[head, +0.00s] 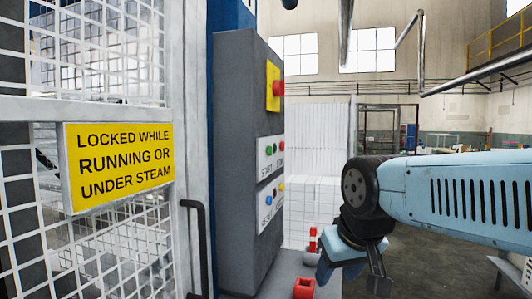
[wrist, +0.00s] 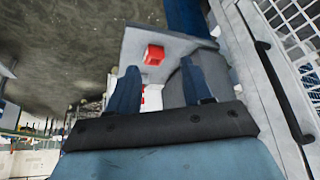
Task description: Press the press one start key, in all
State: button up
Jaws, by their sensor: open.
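A grey control cabinet (head: 232,160) stands left of centre in the head view. Its upper white plate (head: 270,156) carries a green key (head: 269,150) above the word START and a red key (head: 281,147) beside it. I cannot read which press the plate belongs to. A lower plate (head: 270,204) has a blue and a yellow key. My gripper (head: 350,276) hangs right of the cabinet, below the plates and apart from them. In the wrist view the two fingers (wrist: 160,90) are spread with nothing held between them. The key plates are not visible there.
A red stop button on a yellow plate (head: 273,87) sits high on the cabinet. A grey ledge (head: 280,270) below bears red pieces (head: 304,288), one showing beyond my fingers (wrist: 153,54). A mesh gate with a yellow sign (head: 118,163) and dark handle (head: 197,240) stands left.

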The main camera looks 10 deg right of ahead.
grip_shut()
dwell(1.4)
